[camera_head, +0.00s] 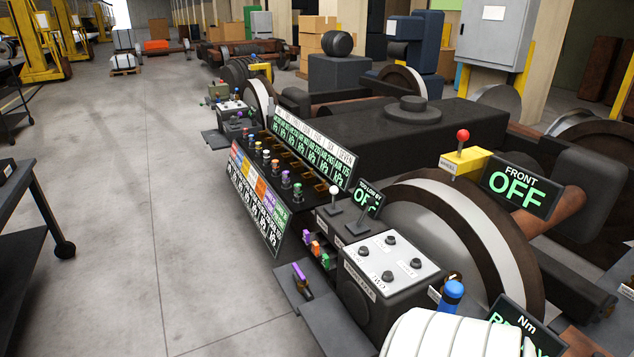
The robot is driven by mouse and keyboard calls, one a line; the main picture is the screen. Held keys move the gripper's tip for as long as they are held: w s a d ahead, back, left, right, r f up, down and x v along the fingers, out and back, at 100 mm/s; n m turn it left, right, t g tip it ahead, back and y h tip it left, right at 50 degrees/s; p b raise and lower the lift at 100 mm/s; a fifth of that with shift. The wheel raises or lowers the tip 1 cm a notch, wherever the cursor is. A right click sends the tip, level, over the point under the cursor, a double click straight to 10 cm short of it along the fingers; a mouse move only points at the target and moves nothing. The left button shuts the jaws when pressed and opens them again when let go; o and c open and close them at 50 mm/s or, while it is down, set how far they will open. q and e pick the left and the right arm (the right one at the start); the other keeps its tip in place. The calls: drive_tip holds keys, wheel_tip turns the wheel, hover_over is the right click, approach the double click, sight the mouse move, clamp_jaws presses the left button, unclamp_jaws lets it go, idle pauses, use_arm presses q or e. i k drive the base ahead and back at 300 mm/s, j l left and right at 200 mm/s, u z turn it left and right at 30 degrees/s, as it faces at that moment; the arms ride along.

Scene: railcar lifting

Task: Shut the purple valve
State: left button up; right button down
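A purple knob (285,177) stands in the row of coloured knobs on the long black panel, between an orange one and a green knob (297,189). A purple lever handle (299,272) sits lower and nearer, on a small fitting above a grey plate at the panel's near end. I cannot tell from this view which is the valve, or whether either is open or shut. Neither gripper is in view.
A control box (392,262) with several black knobs stands right of the purple lever. Small orange (315,248) and green (325,261) handles are close beside it. A large wheel (459,228) is behind. A dark table (38,195) stands left; the floor between is clear.

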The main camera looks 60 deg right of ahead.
sight(302, 280)
drive_tip(key=i+l+z, duration=0.15)
drive_tip(key=i+z, duration=0.2)
drive_tip(key=i+l+z, duration=0.1)
drive_tip(key=i+z, duration=0.65)
drive_tip(key=i, duration=0.15)
drive_tip(key=z, duration=0.05)
